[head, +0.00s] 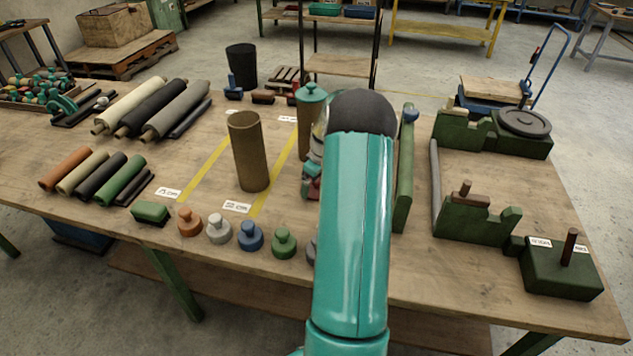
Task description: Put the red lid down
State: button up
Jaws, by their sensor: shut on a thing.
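My arm rises across the middle of the head view and hides most of my gripper (312,172), which shows only as a sliver left of the arm. A small red part, likely the red lid (311,188), shows at its lower end, above the table. Its shape and the fingers' hold on it are mostly hidden. Several knobbed lids stand in a row along the table's front: orange (189,222), white (219,229), blue (250,236) and green (283,243). A grey one (311,250) is partly behind my arm.
A brown tube (250,152) stands upright between yellow lines. A teal-lidded canister (310,105) stands behind my gripper. Rolls (120,180) lie at left; green fixtures (474,217) and a green block with a peg (560,268) stand at right. Bare wood lies between.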

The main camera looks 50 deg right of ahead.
jog(key=shift+f, duration=0.1)
jog(key=o, duration=0.6)
notch_tip(320, 180, up, 12)
jog(key=s, duration=0.2)
jog(key=w+a+r, duration=0.1)
jog(key=a+r, duration=0.4)
jog(key=a, duration=0.4)
jog(key=w+a+r+t+h, duration=0.1)
jog(key=a+r, duration=0.4)
jog(key=a, duration=0.4)
jog(key=w+a+r, duration=0.1)
jog(key=a+r, duration=0.4)
jog(key=a, duration=0.5)
jog(key=s+a+t, duration=0.1)
jog(key=s+a, duration=0.4)
jog(key=a, duration=0.2)
jog(key=s+a+t, duration=0.1)
jog(key=s+a, duration=0.4)
jog(key=a, duration=0.1)
jog(key=s+a+y, duration=0.1)
jog(key=s+a, duration=0.4)
jog(key=a, duration=0.2)
jog(key=shift+s+a+r+t, duration=0.1)
jog(key=shift+a+r+t, duration=0.1)
jog(key=shift+a+t, duration=0.2)
